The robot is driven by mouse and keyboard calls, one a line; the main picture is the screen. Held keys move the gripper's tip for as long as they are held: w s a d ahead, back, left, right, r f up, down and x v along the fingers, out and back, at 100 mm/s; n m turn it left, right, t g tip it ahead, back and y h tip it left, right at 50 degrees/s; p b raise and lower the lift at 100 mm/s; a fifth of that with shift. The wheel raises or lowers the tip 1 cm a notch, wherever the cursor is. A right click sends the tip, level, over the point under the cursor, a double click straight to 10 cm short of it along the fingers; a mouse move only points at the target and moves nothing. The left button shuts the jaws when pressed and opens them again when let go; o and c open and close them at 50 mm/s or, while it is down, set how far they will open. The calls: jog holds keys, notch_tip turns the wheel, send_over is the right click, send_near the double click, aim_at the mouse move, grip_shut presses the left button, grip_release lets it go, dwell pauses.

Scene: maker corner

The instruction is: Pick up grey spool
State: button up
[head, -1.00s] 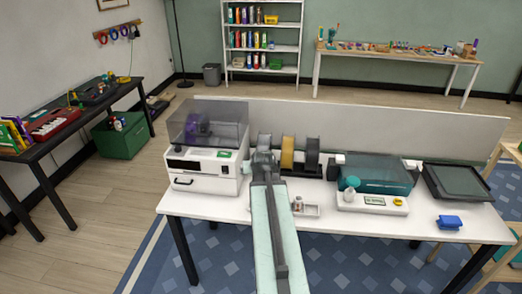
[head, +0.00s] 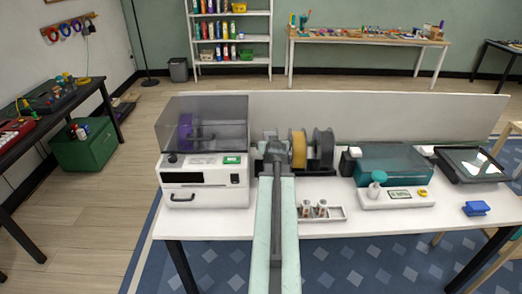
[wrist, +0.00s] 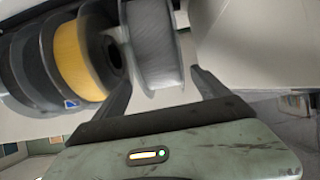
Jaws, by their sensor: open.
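The grey spool (wrist: 152,45) shows in the wrist view, just beyond the fingertips and roughly centred between them. My gripper (wrist: 162,76) is open, one finger on each side of the spool's near edge. I cannot tell whether either finger touches it. In the head view, my gripper (head: 274,150) is at the left end of the spool row and largely hides the grey spool.
The yellow spool (head: 299,148) and a dark spool (head: 323,148) stand close on the right. A white printer (head: 205,178) with a smoky cover is close on the left. A small tray (head: 335,213) lies in front, and a low panel (head: 400,117) runs behind.

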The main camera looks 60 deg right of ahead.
jog(key=shift+w+d, duration=0.1)
jog(key=shift+w, duration=0.05)
jog(key=b+x, duration=0.3)
jog(key=x, duration=0.5)
jog(key=shift+w+r, duration=0.1)
jog(key=shift+r, duration=0.2)
grip_shut()
